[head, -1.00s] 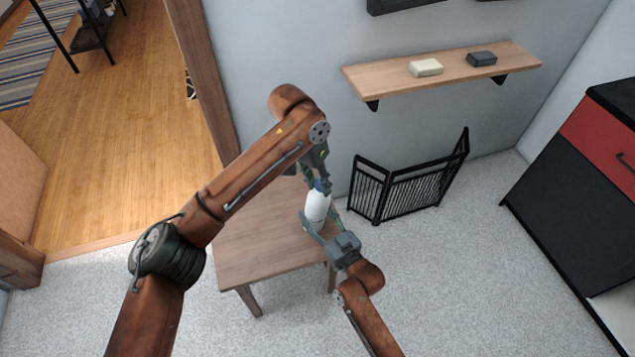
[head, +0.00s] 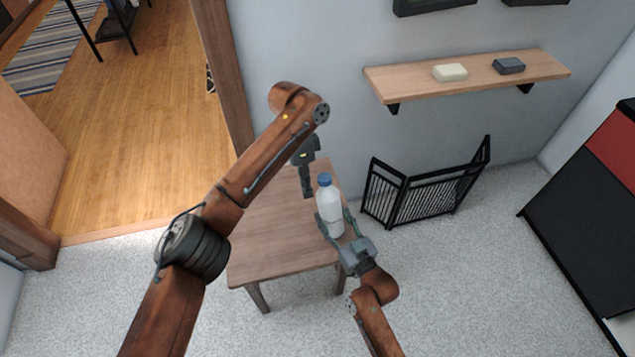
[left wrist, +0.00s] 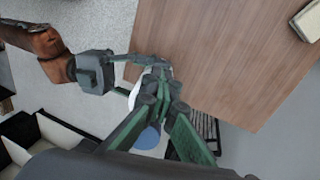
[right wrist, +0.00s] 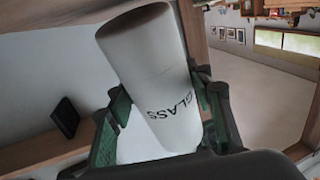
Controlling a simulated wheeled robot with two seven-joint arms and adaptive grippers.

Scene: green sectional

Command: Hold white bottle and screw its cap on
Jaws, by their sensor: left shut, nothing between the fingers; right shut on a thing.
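The white bottle (head: 329,212) stands nearly upright, tilted slightly, with a blue cap (head: 324,179) on its top. My right gripper (head: 335,222) is shut on the bottle's body from the front right. The right wrist view shows the bottle (right wrist: 160,85) between its fingers, with dark "GLASS" lettering. My left gripper (head: 308,195) is shut and empty, just left of the bottle and apart from the cap. In the left wrist view the cap (left wrist: 149,137) shows beside my left fingers, which hide much of the bottle. How tightly the cap sits cannot be told.
A black folding screen (head: 425,190) stands behind right by the wall. A wall shelf (head: 540,70) holds a cream block (head: 450,72) and a dark block (head: 508,65).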

